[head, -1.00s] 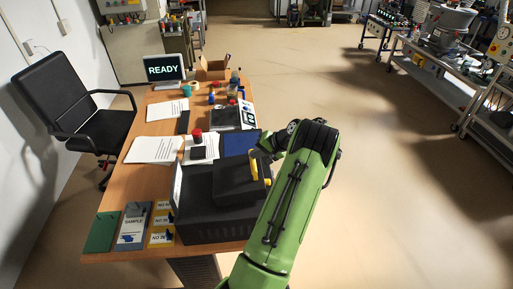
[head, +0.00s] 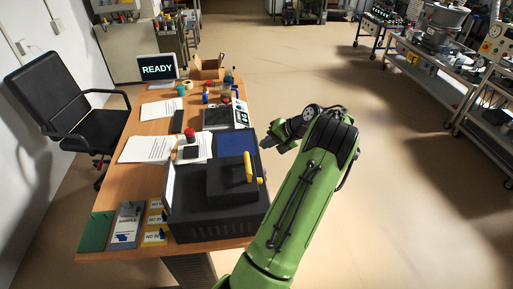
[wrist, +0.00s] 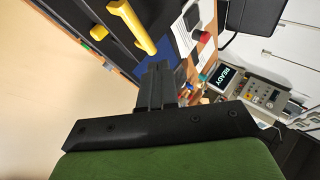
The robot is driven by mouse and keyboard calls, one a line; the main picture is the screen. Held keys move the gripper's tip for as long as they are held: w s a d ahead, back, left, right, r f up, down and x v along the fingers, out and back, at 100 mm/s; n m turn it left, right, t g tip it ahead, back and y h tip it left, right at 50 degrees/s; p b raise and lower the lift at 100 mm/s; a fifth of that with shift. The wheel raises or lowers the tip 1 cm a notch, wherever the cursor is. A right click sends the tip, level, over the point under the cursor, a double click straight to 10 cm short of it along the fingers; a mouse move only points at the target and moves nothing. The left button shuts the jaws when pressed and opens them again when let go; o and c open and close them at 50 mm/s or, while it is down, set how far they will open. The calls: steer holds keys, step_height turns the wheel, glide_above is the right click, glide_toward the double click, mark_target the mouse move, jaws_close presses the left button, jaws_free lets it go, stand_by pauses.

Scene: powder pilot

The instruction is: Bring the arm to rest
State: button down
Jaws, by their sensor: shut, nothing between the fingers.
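My green arm rises from the bottom of the head view, and its black wrist is bent toward the table. My gripper (head: 266,143) is at the right edge of the table, beside the black box and apart from it. In the wrist view my gripper (wrist: 155,75) has its dark fingers together with nothing between them. The black box (head: 220,215) with a yellow handle (head: 248,168) stands at the near right of the table; the handle also shows in the wrist view (wrist: 132,25).
The wooden table (head: 125,180) carries papers, a monitor reading READY (head: 157,68), a red button (head: 190,134) and small jars. A black chair (head: 62,105) stands at the left. Shelved carts (head: 430,75) stand at the far right. The floor right of my arm is clear.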

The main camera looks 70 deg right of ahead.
steer(key=shift+s+r, duration=0.25)
steer(key=shift+s, duration=0.2)
steer(key=shift+s+r, duration=0.2)
steer(key=shift+s, duration=0.25)
steer(key=shift+w, duration=0.1)
